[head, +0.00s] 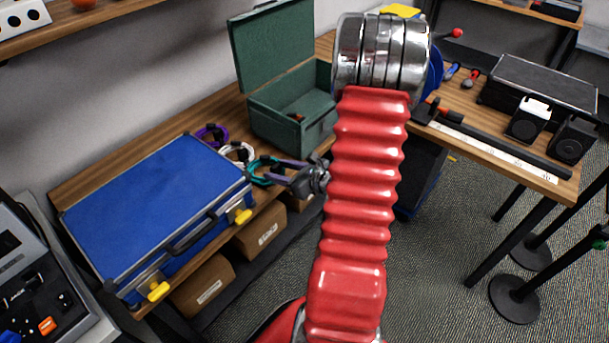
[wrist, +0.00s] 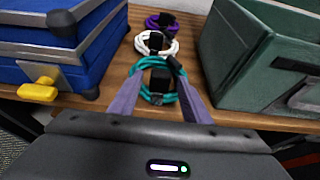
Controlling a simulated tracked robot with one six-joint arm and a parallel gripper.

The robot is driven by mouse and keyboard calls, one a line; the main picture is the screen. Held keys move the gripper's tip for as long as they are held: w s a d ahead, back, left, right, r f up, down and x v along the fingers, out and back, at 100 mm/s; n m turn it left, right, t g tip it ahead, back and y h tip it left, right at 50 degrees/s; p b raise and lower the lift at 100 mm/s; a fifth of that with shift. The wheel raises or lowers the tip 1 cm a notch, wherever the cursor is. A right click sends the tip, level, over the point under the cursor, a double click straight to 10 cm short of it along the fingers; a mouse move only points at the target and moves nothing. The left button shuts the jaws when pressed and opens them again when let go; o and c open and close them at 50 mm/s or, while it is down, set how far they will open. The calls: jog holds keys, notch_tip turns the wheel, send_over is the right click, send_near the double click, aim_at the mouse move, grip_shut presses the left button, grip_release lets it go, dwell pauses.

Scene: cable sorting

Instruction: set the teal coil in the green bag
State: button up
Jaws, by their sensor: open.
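The teal coil (head: 256,167) lies on the wooden bench between the blue case and the green bag. In the wrist view the teal coil (wrist: 148,63) has a black block at its middle. The green bag (head: 270,122) looks like a boxy, open green container with its lid raised. Its near wall shows at the right of the wrist view (wrist: 250,60). My gripper (head: 276,171) is open, close at the teal coil. In the wrist view the fingers of my gripper (wrist: 160,84) stand on either side of the coil. I cannot tell whether they touch it.
A white coil (wrist: 157,42) and a purple coil (wrist: 160,22) lie behind the teal one. The blue case (head: 155,205) is close on the left. Brown boxes (head: 258,230) sit on a shelf below. Something small and reddish lies inside the green bag.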

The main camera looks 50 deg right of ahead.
jog(key=v, duration=1.1)
jog(key=shift+s, duration=0.35)
jog(key=shift+r, duration=0.1)
jog(key=w+a+r+n+g+y, duration=0.2)
jog(key=a+r+n+g+y, duration=0.15)
jog(key=a+n, duration=0.7)
jog(key=w+a+r+n+g+y, duration=0.1)
jog(key=a+r+n+g+y, duration=0.25)
jog(key=a+n, duration=0.65)
jog(key=s+a+r+n+g+h, duration=0.1)
jog(key=s+a+r+n+h, duration=0.5)
jog(key=a+r+n, duration=0.5)
jog(key=n+h, duration=0.1)
jog(key=n, duration=0.3)
jog(key=shift+r, duration=0.2)
jog(key=shift+s, duration=0.15)
jog(key=shift+c, duration=0.2)
